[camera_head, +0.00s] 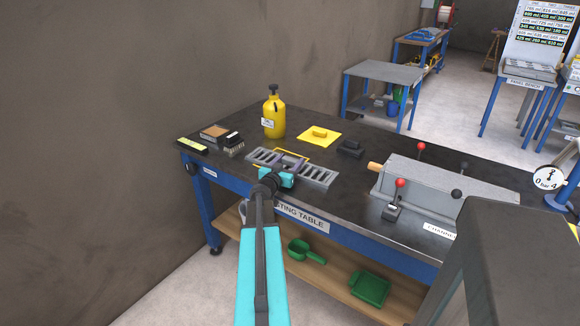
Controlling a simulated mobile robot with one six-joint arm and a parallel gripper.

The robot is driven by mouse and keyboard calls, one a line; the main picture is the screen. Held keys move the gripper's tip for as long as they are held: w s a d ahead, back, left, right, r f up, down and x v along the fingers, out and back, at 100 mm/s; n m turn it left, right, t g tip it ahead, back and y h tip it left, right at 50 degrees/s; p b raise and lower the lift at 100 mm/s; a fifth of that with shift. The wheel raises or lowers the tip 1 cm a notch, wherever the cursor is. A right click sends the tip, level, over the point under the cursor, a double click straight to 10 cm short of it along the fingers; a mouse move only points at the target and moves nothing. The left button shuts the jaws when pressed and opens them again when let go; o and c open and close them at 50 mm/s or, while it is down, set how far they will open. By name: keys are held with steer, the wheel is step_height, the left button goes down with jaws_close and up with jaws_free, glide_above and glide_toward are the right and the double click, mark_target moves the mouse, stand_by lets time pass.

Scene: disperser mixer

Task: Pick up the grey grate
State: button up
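The grey grate (318,175) is a long slotted bar on the dark top of the testing table (350,196), near its front edge. It runs from left to right, and both slotted ends show. My gripper (290,163) reaches in from the front and is over the grate's middle, hiding that part. I also cannot tell whether the grate touches the table or is slightly raised. A yellow outline (293,152) shows just behind it.
A yellow bottle (274,116), a yellow float-like pad (319,135) and a black block (350,148) stand behind the grate. Brushes (233,143) lie to the left. A grey machine with red-knobbed levers (430,184) stands to the right.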

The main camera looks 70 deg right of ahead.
mark_target(290, 159)
steer(key=c, duration=0.5)
steer(key=shift+o, duration=0.2)
steer(key=shift+r, duration=0.1)
step_height(290, 159, up, 18)
steer(key=p, duration=0.4)
steer(key=shift+p, duration=0.35)
